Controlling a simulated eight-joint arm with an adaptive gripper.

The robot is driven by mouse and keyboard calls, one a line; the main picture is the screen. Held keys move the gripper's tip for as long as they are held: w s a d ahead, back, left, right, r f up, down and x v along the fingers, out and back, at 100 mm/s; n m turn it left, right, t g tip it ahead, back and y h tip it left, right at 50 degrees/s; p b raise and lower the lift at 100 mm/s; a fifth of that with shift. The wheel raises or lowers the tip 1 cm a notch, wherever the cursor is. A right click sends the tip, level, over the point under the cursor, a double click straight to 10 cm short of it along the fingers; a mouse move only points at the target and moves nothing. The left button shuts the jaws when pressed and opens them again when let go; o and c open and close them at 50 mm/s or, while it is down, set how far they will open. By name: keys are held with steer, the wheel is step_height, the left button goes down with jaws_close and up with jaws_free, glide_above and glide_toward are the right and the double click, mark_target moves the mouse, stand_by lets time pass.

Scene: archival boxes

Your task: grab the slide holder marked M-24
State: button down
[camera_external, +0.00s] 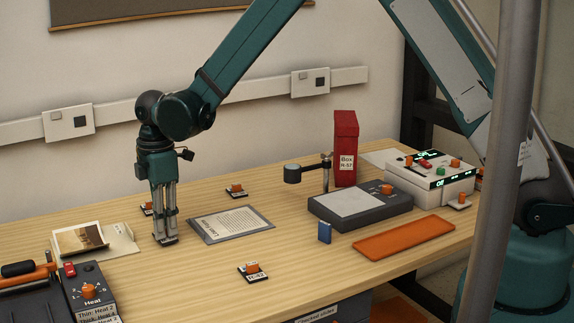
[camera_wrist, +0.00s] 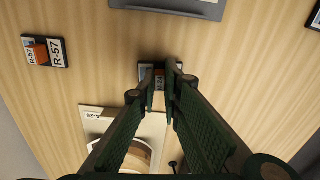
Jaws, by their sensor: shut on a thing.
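My gripper (camera_external: 165,241) points straight down at the table between the photo card and the grey-bordered sheet. In the wrist view its fingers (camera_wrist: 163,84) are shut on a small dark-based slide holder (camera_wrist: 144,73). The fingers hide the middle of this holder. Its white label is partly covered; the visible end seems to read 24. The holder is at table level; I cannot tell whether it still touches the wood. Another slide holder, marked R-57 (camera_wrist: 45,50), lies apart to the left in the wrist view.
A photo card (camera_external: 95,243) lies left of my gripper, and a printed sheet (camera_external: 230,224) right of it. Other orange-knobbed holders stand at the front (camera_external: 252,271) and back (camera_external: 236,190). A heat device (camera_external: 88,290) is front left. An orange tray (camera_external: 404,238) lies right.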

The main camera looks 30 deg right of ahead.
step_height(320, 180, up, 9)
steer(key=shift+r+p, duration=0.2)
steer(key=shift+p, duration=0.25)
